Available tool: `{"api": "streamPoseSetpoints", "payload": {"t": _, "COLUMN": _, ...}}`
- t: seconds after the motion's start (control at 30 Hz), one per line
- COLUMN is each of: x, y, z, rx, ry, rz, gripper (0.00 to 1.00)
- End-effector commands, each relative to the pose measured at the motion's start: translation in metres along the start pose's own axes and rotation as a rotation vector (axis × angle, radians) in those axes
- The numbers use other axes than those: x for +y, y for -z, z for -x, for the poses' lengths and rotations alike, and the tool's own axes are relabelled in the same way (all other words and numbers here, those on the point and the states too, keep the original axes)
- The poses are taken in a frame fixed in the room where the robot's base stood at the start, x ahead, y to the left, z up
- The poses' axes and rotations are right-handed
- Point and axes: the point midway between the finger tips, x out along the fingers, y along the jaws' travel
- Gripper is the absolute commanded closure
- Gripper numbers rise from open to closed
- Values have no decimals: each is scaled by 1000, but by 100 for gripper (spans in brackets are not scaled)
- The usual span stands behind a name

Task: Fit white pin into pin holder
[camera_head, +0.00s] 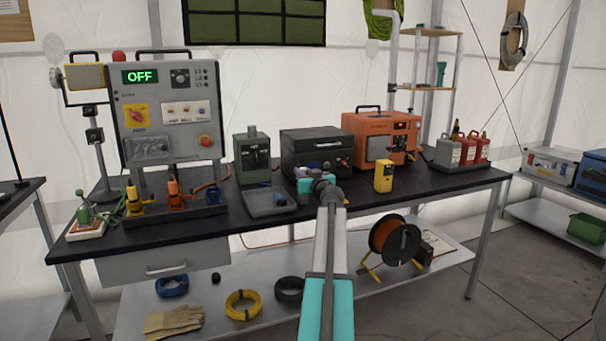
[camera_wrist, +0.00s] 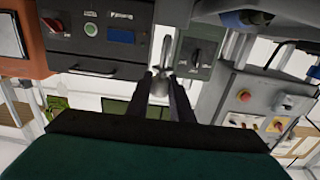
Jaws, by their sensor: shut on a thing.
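My gripper (camera_wrist: 162,75) is shut on a slim pale grey-white piece, which looks like the white pin (camera_wrist: 164,55), between its two dark fingers. The wrist view is turned over, and the piece points toward the upper edge there, in front of dark equipment panels. In the head view my teal and grey arm reaches over the front edge of the bench, and my gripper end is in front of the black case (camera_head: 312,143). The arm hides the pin there. I cannot tell which thing is the pin holder.
On the black bench (camera_head: 375,198) stand a control panel reading OFF (camera_head: 170,110), a grey-green device (camera_head: 253,158), a yellow meter (camera_head: 383,175) and an orange generator (camera_head: 372,125). Red and grey canisters (camera_head: 447,152) stand at the right. A cable reel (camera_head: 394,240) sits on the shelf below.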

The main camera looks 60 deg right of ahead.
Motion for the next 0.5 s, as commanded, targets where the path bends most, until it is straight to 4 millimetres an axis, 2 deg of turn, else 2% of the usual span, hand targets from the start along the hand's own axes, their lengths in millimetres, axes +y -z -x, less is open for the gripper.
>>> {"api": "streamPoseSetpoints", "payload": {"t": 0.5, "x": 0, "y": -8, "z": 0, "rx": 0, "ry": 0, "rz": 0, "gripper": 100}}
